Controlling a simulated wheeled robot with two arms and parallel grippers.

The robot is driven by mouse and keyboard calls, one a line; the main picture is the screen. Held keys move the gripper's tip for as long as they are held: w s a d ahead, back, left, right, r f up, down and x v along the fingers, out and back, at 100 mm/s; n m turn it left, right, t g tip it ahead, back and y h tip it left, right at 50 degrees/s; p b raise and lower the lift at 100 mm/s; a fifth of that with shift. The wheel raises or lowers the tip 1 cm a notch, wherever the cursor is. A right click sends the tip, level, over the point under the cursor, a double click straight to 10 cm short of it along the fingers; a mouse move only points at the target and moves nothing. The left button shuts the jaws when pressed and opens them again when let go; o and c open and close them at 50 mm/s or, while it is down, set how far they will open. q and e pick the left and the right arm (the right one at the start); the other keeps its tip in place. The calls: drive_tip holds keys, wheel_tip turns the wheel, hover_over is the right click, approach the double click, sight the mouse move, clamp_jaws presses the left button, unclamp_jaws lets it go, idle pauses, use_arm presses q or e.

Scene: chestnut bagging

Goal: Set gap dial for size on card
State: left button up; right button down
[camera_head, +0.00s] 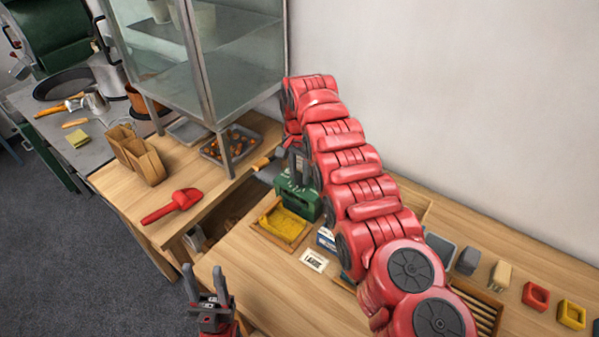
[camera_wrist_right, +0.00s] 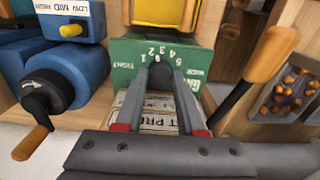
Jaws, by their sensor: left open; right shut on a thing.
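The gap dial is a black knob (camera_wrist_right: 160,74) on a green box (camera_wrist_right: 129,52) with printed numbers, seen upside down in the right wrist view. My right gripper (camera_wrist_right: 161,80) is shut on this knob. In the head view the green box (camera_head: 311,205) stands partly behind my right arm, and the knob is hidden there. A white card (camera_head: 314,261) lies on the table in front of it; its small print seems to read "LARGE". My left gripper (camera_head: 206,284) is open and empty at the table's front left edge.
A yellow-filled wooden tray (camera_head: 259,230) lies beside the green box. A blue machine with a crank (camera_wrist_right: 61,72) is close by.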

drive_tip(key=m, duration=0.4)
drive_tip(key=shift+m, duration=0.3)
drive_tip(key=m, duration=0.4)
drive_tip(key=shift+m, duration=0.3)
drive_tip(key=c, duration=0.8)
unclamp_jaws()
